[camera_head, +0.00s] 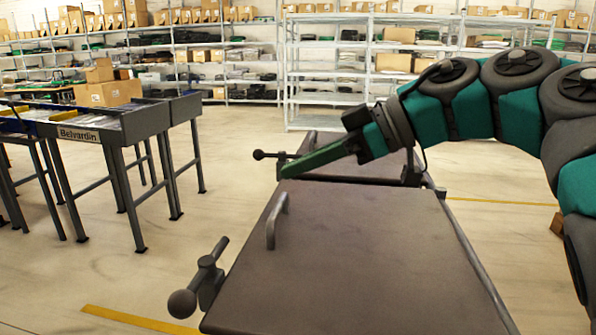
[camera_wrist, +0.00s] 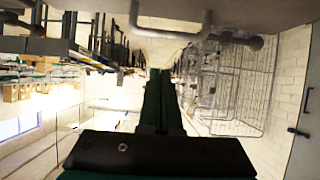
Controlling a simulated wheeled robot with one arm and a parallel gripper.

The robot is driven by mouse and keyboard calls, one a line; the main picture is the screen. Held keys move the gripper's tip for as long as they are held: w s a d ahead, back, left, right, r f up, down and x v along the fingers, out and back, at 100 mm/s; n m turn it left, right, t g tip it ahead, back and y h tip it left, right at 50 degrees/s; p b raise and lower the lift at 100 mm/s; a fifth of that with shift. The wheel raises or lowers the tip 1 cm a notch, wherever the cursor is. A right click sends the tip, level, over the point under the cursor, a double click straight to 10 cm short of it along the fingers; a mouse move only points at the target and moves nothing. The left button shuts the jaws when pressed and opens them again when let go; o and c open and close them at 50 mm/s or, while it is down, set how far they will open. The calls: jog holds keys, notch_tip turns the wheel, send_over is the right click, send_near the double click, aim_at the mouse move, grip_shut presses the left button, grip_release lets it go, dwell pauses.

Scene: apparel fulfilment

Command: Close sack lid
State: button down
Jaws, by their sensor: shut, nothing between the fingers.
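A large dark brown lid (camera_head: 350,260) fills the front middle of the head view and lies flat. It has a grey bar handle (camera_head: 277,220) near its left edge. A second dark lid (camera_head: 340,166) lies beyond it, partly hidden by my arm. My gripper (camera_head: 284,173) has long green fingers, held together and empty, pointing left near the seam between the lids. In the wrist view the fingers (camera_wrist: 158,100) lie side by side. A bar handle (camera_wrist: 170,28) shows at the top there; which lid it belongs to I cannot tell.
A lever latch with a ball end (camera_head: 195,285) sticks out left of the near lid, and another ball-ended lever (camera_head: 268,155) beside the far one. Grey conveyor tables (camera_head: 120,130) stand at left. Shelves with boxes line the back wall. Floor between tables and lids is clear.

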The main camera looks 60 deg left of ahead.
jog(key=v, duration=0.9)
jog(key=shift+r, duration=0.5)
jog(key=shift+d, duration=0.1)
